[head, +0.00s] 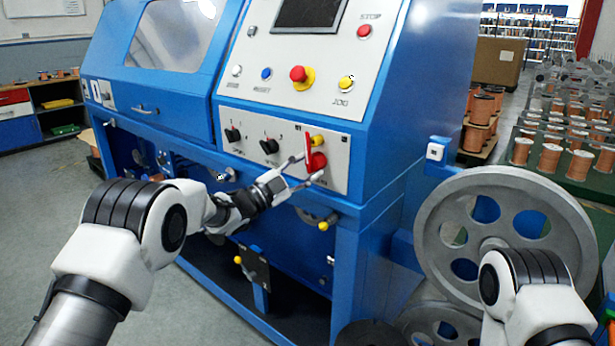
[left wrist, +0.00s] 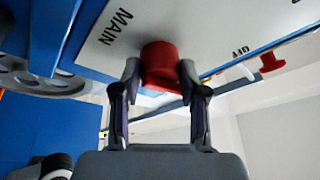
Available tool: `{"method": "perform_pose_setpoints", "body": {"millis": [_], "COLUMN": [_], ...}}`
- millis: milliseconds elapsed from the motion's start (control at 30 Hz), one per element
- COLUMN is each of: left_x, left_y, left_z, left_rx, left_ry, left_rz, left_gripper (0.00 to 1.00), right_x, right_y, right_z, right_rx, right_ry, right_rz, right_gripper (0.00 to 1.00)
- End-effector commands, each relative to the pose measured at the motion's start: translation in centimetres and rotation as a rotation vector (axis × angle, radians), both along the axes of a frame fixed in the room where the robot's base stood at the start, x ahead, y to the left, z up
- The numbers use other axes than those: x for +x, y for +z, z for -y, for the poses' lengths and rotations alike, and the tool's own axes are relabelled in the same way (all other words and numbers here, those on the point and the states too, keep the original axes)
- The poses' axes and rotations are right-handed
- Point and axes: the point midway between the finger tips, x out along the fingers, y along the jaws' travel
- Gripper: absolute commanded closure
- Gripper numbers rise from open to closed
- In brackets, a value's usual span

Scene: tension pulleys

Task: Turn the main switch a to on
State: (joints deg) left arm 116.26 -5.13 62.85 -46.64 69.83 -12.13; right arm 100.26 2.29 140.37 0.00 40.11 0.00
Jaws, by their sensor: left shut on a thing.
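The main switch is a red knob (head: 318,161) on the lower grey panel of the blue machine. In the left wrist view the red knob (left wrist: 159,64) sits beside the printed word MAIN. My left gripper (head: 305,172) reaches the panel from the left, with its fingers on either side of the knob. In the left wrist view the gripper (left wrist: 160,77) is shut on the knob, one fingertip against each side. The knob's front and any pointer mark are hard to make out. My right arm shows at the lower right, but its gripper is out of view.
A red handle (left wrist: 271,62) is close beside the knob. Two black selector knobs sit left on the same panel, one of them here (head: 268,146). A red emergency button (head: 298,74) is above. A large grey pulley wheel (head: 505,230) stands at the right.

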Motion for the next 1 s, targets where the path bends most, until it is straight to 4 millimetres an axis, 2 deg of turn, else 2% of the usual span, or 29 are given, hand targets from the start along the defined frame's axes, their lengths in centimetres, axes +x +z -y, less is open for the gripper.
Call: {"method": "perform_pose_setpoints", "body": {"millis": [300,700,1000], "left_x": [0.1,0.2,0.2], "left_y": [0.0,0.5,0.6], "left_z": [-0.2,-0.3,-0.3], "left_rx": [0.244,0.541,0.691], "left_ry": [0.001,0.001,0.0], "left_rz": [0.175,0.39,0.498], "left_gripper": [1.0,1.0,1.0], "right_x": [0.0,0.0,0.0], "right_y": [-1.3,-1.6,-1.6], "right_z": [0.0,0.0,0.0], "right_rx": [0.0,0.0,0.0], "right_ry": [0.0,0.0,0.0], "right_rz": [0.0,0.0,0.0], "right_gripper": [1.0,1.0,1.0]}}
